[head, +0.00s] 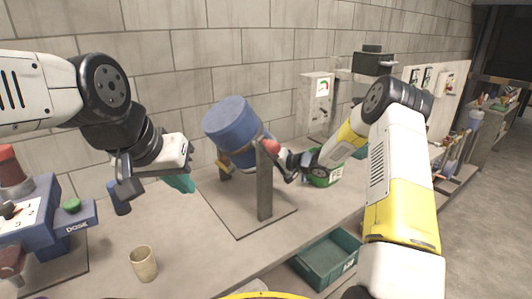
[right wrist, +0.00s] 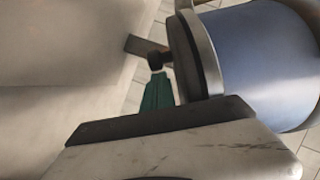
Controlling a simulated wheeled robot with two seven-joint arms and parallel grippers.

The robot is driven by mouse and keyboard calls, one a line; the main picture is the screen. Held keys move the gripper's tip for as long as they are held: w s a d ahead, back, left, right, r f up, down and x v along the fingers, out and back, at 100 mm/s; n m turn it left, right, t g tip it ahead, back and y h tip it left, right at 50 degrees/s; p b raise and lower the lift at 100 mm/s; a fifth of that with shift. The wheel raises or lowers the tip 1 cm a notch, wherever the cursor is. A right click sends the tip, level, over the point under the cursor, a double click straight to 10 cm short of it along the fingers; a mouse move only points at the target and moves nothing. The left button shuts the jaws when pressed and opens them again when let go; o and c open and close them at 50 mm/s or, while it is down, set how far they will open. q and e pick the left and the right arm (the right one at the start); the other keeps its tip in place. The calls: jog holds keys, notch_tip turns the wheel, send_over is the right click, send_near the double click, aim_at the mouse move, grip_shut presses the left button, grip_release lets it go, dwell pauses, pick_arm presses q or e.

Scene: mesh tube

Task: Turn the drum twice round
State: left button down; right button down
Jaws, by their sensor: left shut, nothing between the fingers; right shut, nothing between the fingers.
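The blue drum (head: 232,128) sits tilted on a grey post (head: 264,190), which stands on a flat base plate (head: 240,222) on the bench. A red knob (head: 270,146) shows at the drum's near right side. The drum (right wrist: 268,62) also fills the right of the right wrist view, with its grey rim. My left gripper (head: 180,183) is shut and empty, left of the drum and apart from it. My right gripper (right wrist: 158,92) is shut and empty beside the drum's end, close to a dark fitting (right wrist: 148,50). I cannot tell whether it touches anything.
A blue machine (head: 45,225) marked DOSE stands at the left. A beige cup (head: 143,263) stands at the front. A green bin (head: 328,260) lies at the front right.

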aim_at(247, 170)
jog(key=s+a+f+m+y, duration=0.2)
jog(key=s+a+m, duration=0.1)
jog(key=a, duration=0.2)
jog(key=shift+s+m+t, duration=0.15)
jog(key=shift+m+t, duration=0.15)
jog(key=shift+m, duration=0.1)
dwell(0.5)
